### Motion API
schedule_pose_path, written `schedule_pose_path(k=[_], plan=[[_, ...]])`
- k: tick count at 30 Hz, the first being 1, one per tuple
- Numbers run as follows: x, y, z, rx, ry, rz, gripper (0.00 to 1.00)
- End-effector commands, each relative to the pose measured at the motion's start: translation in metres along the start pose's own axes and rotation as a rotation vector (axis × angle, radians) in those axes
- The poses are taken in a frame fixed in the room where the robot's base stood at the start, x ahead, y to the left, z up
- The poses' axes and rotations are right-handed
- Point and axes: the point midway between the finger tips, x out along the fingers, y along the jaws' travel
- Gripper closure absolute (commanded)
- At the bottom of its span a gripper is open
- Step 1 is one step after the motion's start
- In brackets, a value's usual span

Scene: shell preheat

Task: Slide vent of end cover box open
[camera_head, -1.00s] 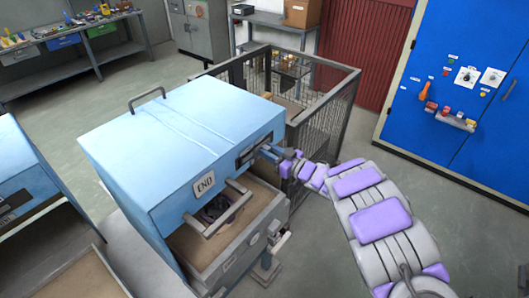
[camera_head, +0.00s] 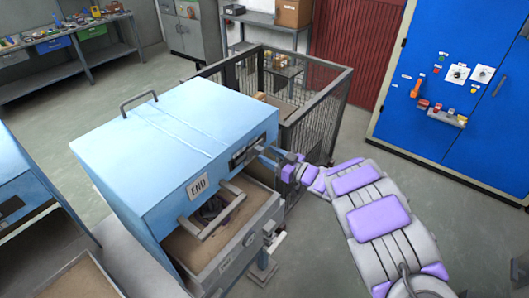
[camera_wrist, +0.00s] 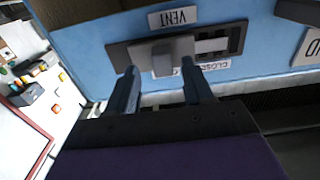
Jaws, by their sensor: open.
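The light blue end cover box (camera_head: 170,130) carries a white END label (camera_head: 197,186) on its front. Its vent, a dark slotted plate with a grey sliding tab (camera_wrist: 163,62), is on the same face, to the right of the END label in the head view. In the wrist view a VENT label appears upside down above the plate, and a partly hidden label, seemingly CLOSED, below it. My gripper (camera_wrist: 166,88) is open, its two fingers pointing at the vent on either side of the tab. Whether they touch the tab cannot be told. In the head view my gripper (camera_head: 268,153) is at the vent.
A wire mesh cage (camera_head: 320,110) stands close behind my gripper. A blue cabinet (camera_head: 430,120) is at the right, with open floor before it.

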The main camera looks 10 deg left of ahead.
Motion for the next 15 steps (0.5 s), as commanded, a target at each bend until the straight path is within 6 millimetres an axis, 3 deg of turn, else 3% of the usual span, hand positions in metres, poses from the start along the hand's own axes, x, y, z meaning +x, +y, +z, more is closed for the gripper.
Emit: schedule_pose_path(k=[6,15], plan=[[-0.054,0.004,-0.002,0.003,0.001,0.008,0.49],[-0.115,0.004,0.000,0.004,0.000,0.008,0.49]])
